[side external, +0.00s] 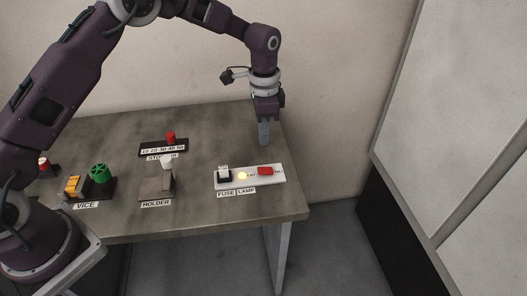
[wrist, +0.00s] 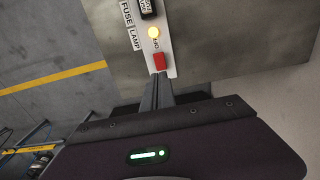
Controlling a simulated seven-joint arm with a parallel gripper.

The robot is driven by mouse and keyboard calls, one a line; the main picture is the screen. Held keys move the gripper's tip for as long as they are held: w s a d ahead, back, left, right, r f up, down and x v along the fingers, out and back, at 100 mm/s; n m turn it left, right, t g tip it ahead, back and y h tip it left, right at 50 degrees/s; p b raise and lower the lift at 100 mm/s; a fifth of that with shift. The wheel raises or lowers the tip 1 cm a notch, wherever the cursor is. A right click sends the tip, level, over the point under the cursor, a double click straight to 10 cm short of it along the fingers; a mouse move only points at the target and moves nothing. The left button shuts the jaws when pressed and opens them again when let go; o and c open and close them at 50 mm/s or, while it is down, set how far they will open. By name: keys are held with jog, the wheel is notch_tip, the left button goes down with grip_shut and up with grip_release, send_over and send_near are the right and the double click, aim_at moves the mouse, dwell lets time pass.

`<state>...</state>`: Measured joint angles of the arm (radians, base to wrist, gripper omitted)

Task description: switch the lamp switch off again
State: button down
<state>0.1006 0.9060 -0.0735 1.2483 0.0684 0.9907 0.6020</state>
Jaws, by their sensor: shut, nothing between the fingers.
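The lamp switch is a red rocker (side external: 265,171) at the right end of a white panel (side external: 222,185) labelled FUSE and LAMP. The rocker also shows in the wrist view (wrist: 160,61), just beyond my fingertips. The lamp (side external: 242,175) on the panel glows yellow, and it glows in the wrist view too (wrist: 153,32). My gripper (side external: 264,140) is shut and empty, pointing down behind the panel's right end. It appears apart from the rocker in the side view; in the wrist view (wrist: 158,76) the fingertips overlap the panel end, and the exact gap is unclear.
The fuse block (side external: 223,174) sits at the panel's left end. A holder (side external: 157,187) with a white-topped part, a black numbered strip (side external: 163,148) with a red knob, and a vice (side external: 97,187) with a green wheel stand to the left. The table's right edge is close to the panel.

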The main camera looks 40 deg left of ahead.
jog(key=shift+r, duration=1.9)
